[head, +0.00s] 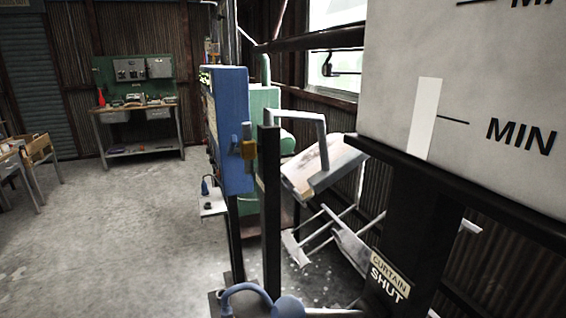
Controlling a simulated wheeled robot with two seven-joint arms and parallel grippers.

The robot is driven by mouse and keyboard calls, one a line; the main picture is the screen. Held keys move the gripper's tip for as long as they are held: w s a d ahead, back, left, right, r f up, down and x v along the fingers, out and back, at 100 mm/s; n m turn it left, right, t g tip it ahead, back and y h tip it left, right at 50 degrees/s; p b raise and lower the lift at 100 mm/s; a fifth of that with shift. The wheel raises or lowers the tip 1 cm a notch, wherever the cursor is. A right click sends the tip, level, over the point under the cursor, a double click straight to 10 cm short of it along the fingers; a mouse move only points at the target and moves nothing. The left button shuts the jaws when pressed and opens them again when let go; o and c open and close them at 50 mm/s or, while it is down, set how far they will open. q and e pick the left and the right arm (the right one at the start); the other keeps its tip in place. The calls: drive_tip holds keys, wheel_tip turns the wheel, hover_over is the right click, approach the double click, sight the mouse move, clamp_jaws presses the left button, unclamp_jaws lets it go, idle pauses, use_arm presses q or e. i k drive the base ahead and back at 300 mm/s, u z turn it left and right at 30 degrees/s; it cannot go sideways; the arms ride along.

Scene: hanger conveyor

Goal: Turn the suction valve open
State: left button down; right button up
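No part is labelled as the suction valve, and I cannot tell which one it is. Neither of my grippers shows in the head view.
A large pale tank marked MIN (480,90) and a dark post with a "CURTAIN SHUT" sign (390,277) fill the right. A dark upright post (269,215) stands near the blue panel. A workbench (140,106) is far back.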

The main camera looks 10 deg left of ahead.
sight(231, 150)
drive_tip(key=z, duration=1.6)
drive_tip(key=k, duration=0.55)
drive_tip(key=u, duration=0.8)
